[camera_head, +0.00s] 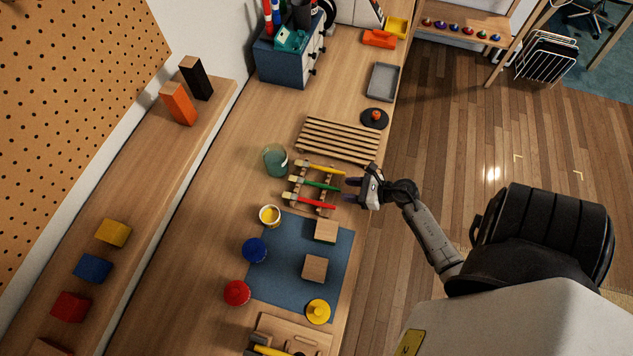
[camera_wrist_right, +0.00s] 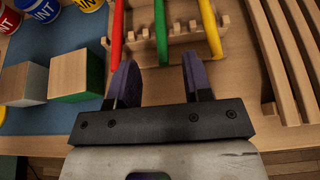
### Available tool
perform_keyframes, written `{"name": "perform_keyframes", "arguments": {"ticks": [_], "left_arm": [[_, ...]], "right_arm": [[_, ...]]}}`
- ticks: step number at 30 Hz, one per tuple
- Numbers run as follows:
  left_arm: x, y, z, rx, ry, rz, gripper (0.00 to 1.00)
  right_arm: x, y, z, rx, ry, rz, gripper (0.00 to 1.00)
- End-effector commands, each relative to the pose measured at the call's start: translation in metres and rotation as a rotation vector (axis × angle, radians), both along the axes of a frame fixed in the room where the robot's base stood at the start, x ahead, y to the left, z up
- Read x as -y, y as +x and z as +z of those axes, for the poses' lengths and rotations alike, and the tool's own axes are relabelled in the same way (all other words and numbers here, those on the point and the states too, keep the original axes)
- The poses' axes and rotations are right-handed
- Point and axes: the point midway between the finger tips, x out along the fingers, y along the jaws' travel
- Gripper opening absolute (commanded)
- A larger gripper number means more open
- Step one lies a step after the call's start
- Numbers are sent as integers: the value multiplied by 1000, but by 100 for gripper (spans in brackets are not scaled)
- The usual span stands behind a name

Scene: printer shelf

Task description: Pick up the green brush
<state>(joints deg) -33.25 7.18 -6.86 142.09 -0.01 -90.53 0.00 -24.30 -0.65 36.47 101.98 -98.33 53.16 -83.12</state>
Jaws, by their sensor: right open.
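The green brush (camera_head: 322,186) lies on a wooden notched rack (camera_head: 297,190), between a yellow brush (camera_head: 325,170) and a red brush (camera_head: 314,202). In the right wrist view the green handle (camera_wrist_right: 161,30) runs down between the red handle (camera_wrist_right: 117,35) and the yellow handle (camera_wrist_right: 209,30). My right gripper (camera_head: 352,189) is at the table edge beside the handle ends. In the wrist view its purple fingers (camera_wrist_right: 158,80) are apart, with the green handle's end between or just beyond their tips. Nothing is held. My left gripper is in neither view.
A slatted wooden rack (camera_head: 340,139) lies beside the brush rack. A glass jar (camera_head: 275,160) stands behind the brush heads. Paint pots, including a blue one (camera_head: 254,250), and wooden blocks (camera_head: 314,268) are around a blue mat (camera_head: 283,282).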

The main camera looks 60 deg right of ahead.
Motion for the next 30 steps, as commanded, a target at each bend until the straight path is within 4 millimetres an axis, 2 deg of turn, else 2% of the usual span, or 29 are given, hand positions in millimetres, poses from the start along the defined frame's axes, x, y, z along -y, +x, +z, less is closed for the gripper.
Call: {"name": "perform_keyframes", "arguments": {"ticks": [6, 10, 21, 30], "left_arm": [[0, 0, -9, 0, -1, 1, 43], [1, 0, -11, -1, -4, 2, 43], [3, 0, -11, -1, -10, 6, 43], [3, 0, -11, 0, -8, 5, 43]], "right_arm": [[-6, 26, -14, 3, 3, -2, 46], [-10, 37, -19, 1, 2, -2, 46], [-11, 42, -20, 0, 1, -1, 45], [-11, 41, -20, 0, 1, -1, 16]]}}
